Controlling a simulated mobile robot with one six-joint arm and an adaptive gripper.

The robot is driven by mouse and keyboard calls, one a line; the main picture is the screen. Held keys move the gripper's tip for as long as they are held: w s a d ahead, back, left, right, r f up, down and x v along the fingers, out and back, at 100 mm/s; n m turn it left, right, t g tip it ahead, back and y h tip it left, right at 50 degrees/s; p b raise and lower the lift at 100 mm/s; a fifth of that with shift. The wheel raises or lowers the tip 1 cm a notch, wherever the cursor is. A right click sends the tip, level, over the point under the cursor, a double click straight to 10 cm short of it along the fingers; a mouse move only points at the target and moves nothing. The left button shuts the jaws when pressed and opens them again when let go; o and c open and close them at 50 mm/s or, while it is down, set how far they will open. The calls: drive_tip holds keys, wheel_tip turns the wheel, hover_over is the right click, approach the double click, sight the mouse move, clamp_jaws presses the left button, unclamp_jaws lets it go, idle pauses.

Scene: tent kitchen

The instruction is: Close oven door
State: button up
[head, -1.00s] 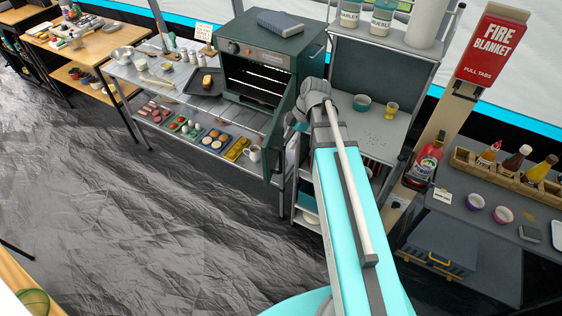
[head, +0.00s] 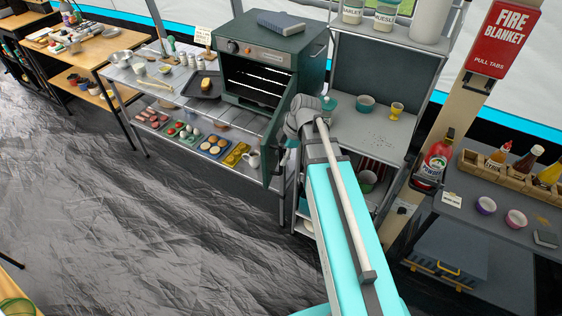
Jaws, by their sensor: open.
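The dark green oven (head: 308,54) stands on a metal rack, its front facing left and toward me. Its cavity shows wire shelves and looks empty. The oven door (head: 270,152) stands wide open, hinged at the oven's right side and swung out toward me. My gripper (head: 285,152) is at the right side of the door, near its outer edge, with its jaws open. My wrist and arm hide much of it. I cannot tell whether it touches the door.
A dark tray (head: 201,88) lies left of the oven. A grey shelf unit (head: 375,133) with cups stands right of my arm. The floor at left is clear.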

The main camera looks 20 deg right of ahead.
drive_tip(key=shift+a+f, duration=0.15)
drive_tip(key=shift+f, duration=0.3)
clamp_jaws()
idle(0.3)
